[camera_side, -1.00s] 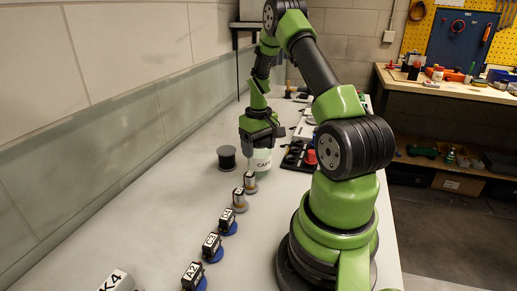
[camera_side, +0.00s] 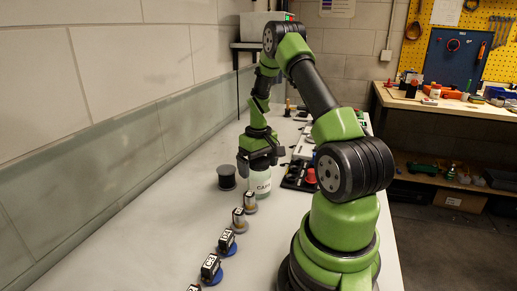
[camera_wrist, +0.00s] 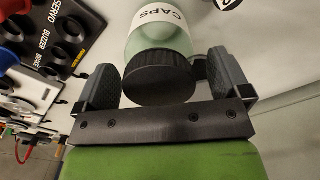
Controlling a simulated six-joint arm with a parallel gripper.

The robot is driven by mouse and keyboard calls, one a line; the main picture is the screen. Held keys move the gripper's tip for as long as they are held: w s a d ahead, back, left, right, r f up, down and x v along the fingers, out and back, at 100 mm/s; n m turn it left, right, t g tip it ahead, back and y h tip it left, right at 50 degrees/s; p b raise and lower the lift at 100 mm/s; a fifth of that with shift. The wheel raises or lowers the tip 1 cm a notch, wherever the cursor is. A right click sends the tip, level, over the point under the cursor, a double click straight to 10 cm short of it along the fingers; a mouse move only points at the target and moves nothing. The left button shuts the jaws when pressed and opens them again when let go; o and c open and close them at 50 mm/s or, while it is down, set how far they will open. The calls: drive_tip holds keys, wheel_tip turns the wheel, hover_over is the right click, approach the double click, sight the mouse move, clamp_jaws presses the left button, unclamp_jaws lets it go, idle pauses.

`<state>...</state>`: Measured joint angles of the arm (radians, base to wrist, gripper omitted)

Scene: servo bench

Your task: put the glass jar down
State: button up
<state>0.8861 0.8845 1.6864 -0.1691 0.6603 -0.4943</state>
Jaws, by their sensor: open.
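The glass jar (camera_side: 261,184) is pale green with a white label reading CAPS and stands upright on the grey bench in the side view. In the wrist view the jar (camera_wrist: 160,43) shows at top centre with its black lid (camera_wrist: 158,78) towards me. My gripper (camera_side: 259,160) is over the top of the jar. In the wrist view my gripper (camera_wrist: 164,80) is open, with one finger on each side of the lid and a gap showing on both sides. The lid is mostly hidden by the gripper in the side view.
A dark spool (camera_side: 227,177) stands close left of the jar. A row of small labelled blocks on round bases (camera_side: 239,219) runs towards the camera. A black labelled tray (camera_side: 297,176) lies to the right. The bench left of the row is clear.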

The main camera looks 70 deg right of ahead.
wheel_tip(320, 180, up, 11)
drive_tip(key=shift+f, duration=0.1)
drive_tip(key=w+a+r+n+t, duration=0.1)
drive_tip(key=w+a+r+t, duration=0.15)
drive_tip(key=a+r, duration=1)
drive_tip(key=s+a+t+y, duration=0.1)
drive_tip(key=s+a+t, duration=0.1)
drive_tip(key=s+a, duration=0.3)
drive_tip(key=s+a+n+t+y, duration=0.1)
drive_tip(key=s+a, duration=0.4)
drive_tip(key=a, duration=0.7)
drive_tip(key=shift+r+t, duration=0.35)
drive_tip(key=shift+t, duration=0.5)
